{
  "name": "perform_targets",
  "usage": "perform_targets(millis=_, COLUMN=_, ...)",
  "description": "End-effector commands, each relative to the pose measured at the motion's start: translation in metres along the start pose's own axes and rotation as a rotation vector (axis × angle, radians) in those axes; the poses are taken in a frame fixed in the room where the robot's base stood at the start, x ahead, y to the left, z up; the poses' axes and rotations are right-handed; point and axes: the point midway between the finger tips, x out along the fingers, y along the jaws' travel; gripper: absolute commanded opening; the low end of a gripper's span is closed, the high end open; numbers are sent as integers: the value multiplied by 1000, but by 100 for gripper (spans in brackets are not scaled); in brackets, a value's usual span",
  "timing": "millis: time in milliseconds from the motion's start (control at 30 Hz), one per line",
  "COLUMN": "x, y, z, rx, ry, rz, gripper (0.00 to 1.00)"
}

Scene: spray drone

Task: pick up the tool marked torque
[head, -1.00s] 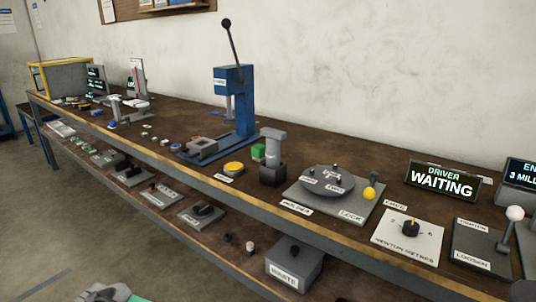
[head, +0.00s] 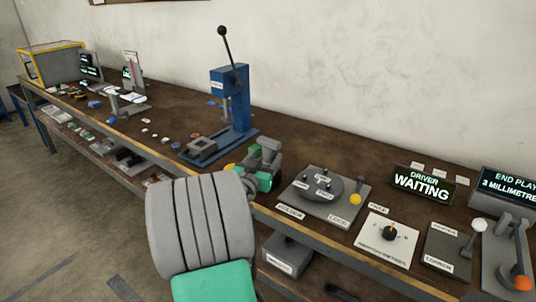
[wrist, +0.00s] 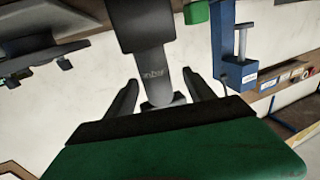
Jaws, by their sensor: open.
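A grey tool (head: 269,147) with a thick rounded head stands in a dark block on the bench, left of the round turntable holder, in the head view. My arm partly hides it. In the wrist view, which looks upside down, the grey tool (wrist: 155,62) hangs from the top edge and carries small lettering too blurred to read surely. My gripper (wrist: 163,92) is open, with one dark finger on each side of the tool's end. I cannot tell whether either finger touches it. In the head view my gripper (head: 250,178) is at the tool, its fingers mostly hidden.
The holder plate (head: 298,207) with its turntable and yellow ball is close on the right. A blue press (head: 232,95) with a tall lever stands behind on the left. A green block (wrist: 196,13) is near the tool. The "DRIVER WAITING" display (head: 423,187) stands further right.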

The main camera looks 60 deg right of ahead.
Motion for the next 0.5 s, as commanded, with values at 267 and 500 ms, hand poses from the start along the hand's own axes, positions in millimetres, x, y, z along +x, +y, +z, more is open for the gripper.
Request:
perform_targets(millis=267, x=45, y=5, z=0, rx=0, ry=-2, rz=0, gripper=62)
perform_targets(millis=500, x=47, y=4, z=1, rx=-1, ry=-2, rz=-3, gripper=62)
